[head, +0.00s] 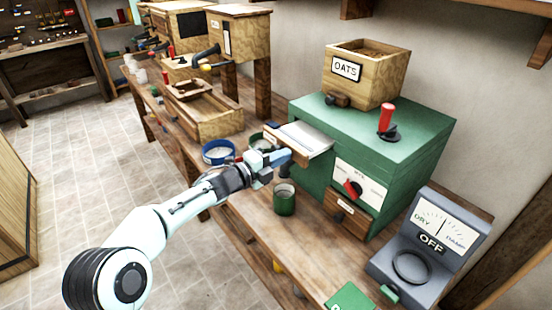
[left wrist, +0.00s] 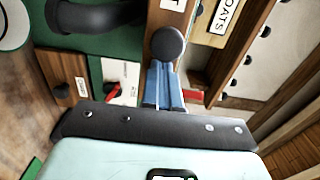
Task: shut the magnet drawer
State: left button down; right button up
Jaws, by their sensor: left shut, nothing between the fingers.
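The magnet drawer (head: 306,138) sticks out from the upper left side of the green machine (head: 400,140), its pale metal inside showing and its wooden front facing my arm. My left gripper (head: 284,156) is shut and empty, its blue fingertips close at the drawer's front. In the left wrist view the drawer's wooden front (left wrist: 170,18) carries a white label and a dark round knob (left wrist: 168,46) right at the tips of my gripper (left wrist: 165,68). I cannot tell whether they touch. My right gripper is not in view.
A green cup (head: 285,202) stands on the bench below my left gripper. A blue-rimmed bowl (head: 218,152) is left of it. An oats box (head: 367,75) sits on the machine, which also has a red dial and a lower small drawer (head: 346,215). A grey meter (head: 428,245) stands at right.

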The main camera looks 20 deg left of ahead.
aim_at(311, 143)
pick_arm(q)
jog(key=p+x, duration=0.6)
jog(key=x, duration=0.4)
jog(key=shift+r, duration=0.15)
jog(key=shift+w+d, duration=0.25)
jog(key=shift+p, duration=0.35)
jog(key=shift+s+d, duration=0.1)
